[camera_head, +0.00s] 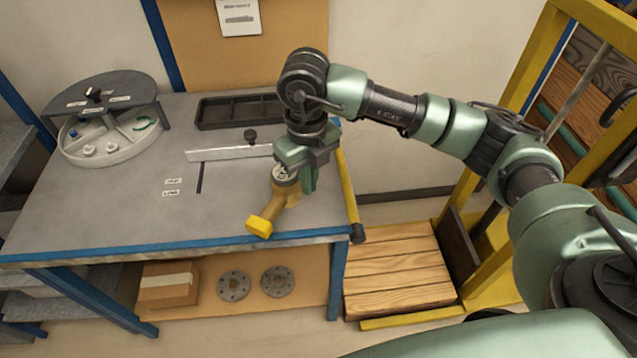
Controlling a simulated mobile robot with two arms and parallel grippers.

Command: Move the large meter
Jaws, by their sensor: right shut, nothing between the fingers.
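A brass-coloured meter (287,196) with a round face and a bright yellow end cap (259,226) sits near the right front of the workbench, its yellow end toward the front edge. I take it to be the large meter. My right gripper (307,180) points down at the meter's far right side, overlapping it in the camera_head view. It is shut with nothing held; whether it touches the meter cannot be told. The gripper hides part of the meter. My left gripper is not in view.
The grey workbench (120,215) has a round divided tray (112,155) at the far left, a black tray (225,113) at the back and a metal rail (225,154) mid-table. A yellow bar (347,195) runs along its right edge. A wooden pallet (398,268) lies right of the bench.

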